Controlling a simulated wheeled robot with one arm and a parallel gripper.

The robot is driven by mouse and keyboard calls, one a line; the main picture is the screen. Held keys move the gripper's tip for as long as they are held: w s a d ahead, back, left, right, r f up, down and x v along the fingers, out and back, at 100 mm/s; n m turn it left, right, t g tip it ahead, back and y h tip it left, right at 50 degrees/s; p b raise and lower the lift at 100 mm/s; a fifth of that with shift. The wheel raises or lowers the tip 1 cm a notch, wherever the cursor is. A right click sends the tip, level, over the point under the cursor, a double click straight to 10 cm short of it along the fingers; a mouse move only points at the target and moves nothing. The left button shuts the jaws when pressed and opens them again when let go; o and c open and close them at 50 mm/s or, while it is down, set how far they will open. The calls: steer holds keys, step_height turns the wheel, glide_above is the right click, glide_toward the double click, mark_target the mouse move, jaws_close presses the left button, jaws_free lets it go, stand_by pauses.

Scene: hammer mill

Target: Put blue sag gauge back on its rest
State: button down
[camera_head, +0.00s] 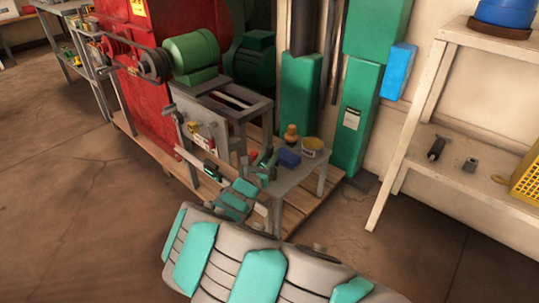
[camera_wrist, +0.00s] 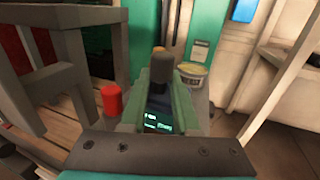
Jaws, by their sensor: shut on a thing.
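A dark blue block, which I take to be the blue sag gauge (camera_head: 288,157), shows over the small grey table. In the wrist view a dark upright piece (camera_wrist: 163,69) stands between my green fingers; it appears to be the same gauge, and its lower part is hidden. My gripper (camera_head: 268,162) is over the left side of that table, its fingers shut on the gauge. It also shows in the wrist view (camera_wrist: 161,84). I cannot tell whether the gauge touches the tabletop, and I cannot make out its rest.
A yellow tin (camera_head: 313,147) and an orange-topped item (camera_head: 291,134) stand behind the gauge. A red item (camera_wrist: 112,100) is left of my gripper. The grey machine frame (camera_head: 230,105) is close on the left. Open floor lies before the white shelf (camera_head: 440,125).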

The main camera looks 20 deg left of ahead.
steer(key=shift+f+b, duration=0.45)
steer(key=shift+f, duration=1.2)
steer(key=c, duration=0.6)
jaws_free()
steer(key=shift+s+a+p, duration=0.15)
steer(key=shift+s+p, duration=0.1)
steer(key=shift+s, duration=1.75)
steer(key=shift+s+a+p, duration=0.15)
steer(key=shift+s+p, duration=0.1)
steer(key=shift+s, duration=1.7)
steer(key=shift+s+a+p, duration=0.15)
steer(key=shift+s+p, duration=1.15)
steer(key=shift+s, duration=0.7)
steer(key=shift+s+a+p, duration=0.15)
steer(key=shift+s+p, duration=1.15)
steer(key=shift+s, duration=0.65)
